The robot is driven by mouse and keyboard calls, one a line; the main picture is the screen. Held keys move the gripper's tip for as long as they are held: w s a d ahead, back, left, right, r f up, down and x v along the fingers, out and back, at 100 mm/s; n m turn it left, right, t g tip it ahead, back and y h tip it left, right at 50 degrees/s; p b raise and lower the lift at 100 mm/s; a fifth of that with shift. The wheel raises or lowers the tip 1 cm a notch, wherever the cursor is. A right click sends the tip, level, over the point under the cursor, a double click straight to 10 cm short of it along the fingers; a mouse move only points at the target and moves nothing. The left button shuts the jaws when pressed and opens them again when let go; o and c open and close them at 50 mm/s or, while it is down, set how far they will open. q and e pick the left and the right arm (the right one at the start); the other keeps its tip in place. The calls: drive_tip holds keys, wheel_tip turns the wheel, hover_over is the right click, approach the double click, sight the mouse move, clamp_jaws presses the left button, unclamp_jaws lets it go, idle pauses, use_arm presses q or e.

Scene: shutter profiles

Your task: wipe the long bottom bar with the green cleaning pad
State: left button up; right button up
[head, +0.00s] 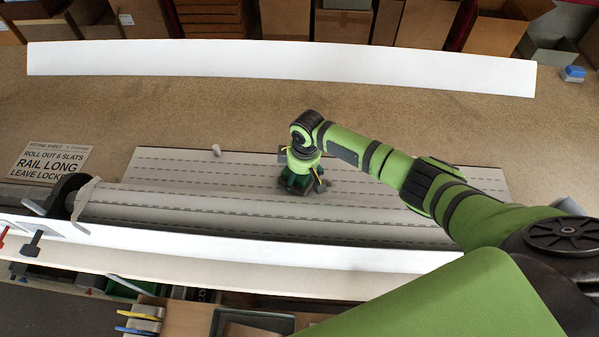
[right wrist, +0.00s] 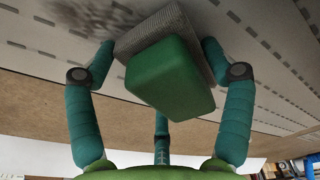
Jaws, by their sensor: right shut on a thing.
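My right gripper (head: 300,185) is shut on the green cleaning pad (right wrist: 170,78), a green block with a grey textured underside. Which strip is the long bottom bar is not clear; the shutter's far edge strip (head: 400,165) is partly hidden by my arm. My left gripper is not in view.
A long white strip (head: 280,62) lies across the back of the brown bench. A printed sheet (head: 52,162) and a dark bracket (head: 68,195) are at the left. Boxes line the back.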

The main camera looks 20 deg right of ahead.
drive_tip(key=shift+s+r, duration=0.1)
drive_tip(key=shift+r, duration=2.7)
drive_tip(key=shift+a+r, duration=0.1)
drive_tip(key=shift+r, duration=0.1)
drive_tip(key=shift+r, duration=1.35)
